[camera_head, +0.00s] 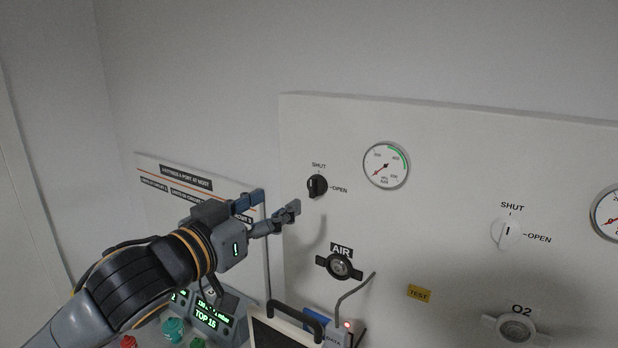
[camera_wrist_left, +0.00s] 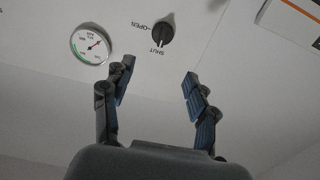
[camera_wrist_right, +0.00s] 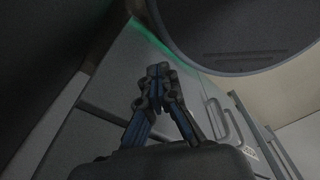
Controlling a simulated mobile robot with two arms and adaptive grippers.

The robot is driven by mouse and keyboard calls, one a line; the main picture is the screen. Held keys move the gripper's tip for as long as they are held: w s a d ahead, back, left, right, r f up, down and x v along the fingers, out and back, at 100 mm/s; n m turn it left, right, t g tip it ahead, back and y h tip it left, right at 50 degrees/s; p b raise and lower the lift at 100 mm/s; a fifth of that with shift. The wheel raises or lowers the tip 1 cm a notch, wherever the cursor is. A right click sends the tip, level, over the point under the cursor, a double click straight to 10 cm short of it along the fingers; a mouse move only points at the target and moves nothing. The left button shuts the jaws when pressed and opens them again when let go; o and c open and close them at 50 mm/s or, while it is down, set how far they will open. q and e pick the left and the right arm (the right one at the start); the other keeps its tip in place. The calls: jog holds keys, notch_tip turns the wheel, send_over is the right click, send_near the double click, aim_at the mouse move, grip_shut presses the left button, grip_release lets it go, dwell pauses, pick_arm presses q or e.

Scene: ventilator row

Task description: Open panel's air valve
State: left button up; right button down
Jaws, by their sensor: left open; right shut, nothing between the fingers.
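The black AIR valve knob (camera_head: 317,187) is on the white panel (camera_head: 455,150), with SHUT printed above it and OPEN to its right. Its grip bar looks upright, in line with SHUT. The knob also shows in the left wrist view (camera_wrist_left: 163,33), beyond the fingertips. My left gripper (camera_head: 274,204) is open and empty, to the lower left of the knob and apart from it. In the left wrist view the open fingers (camera_wrist_left: 158,72) have nothing between them. My right gripper (camera_wrist_right: 158,72) is shut and empty in the right wrist view; the head view does not show it.
A gauge (camera_head: 386,166) sits right of the knob, its needle low. The AIR port (camera_head: 340,267) is below. A white O2 knob (camera_head: 507,233) and O2 port (camera_head: 515,329) are further right. A ventilator display (camera_head: 213,314) and a black-handled box (camera_head: 283,335) stand below.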

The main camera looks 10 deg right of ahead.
aim_at(311, 181)
pick_arm(q)
jog(key=p+x, duration=0.3)
jog(key=x, duration=0.7)
jog(key=shift+w+d+f, duration=0.1)
jog(key=shift+w+d, duration=0.25)
jog(key=shift+d, duration=0.05)
jog(key=c, duration=1.1)
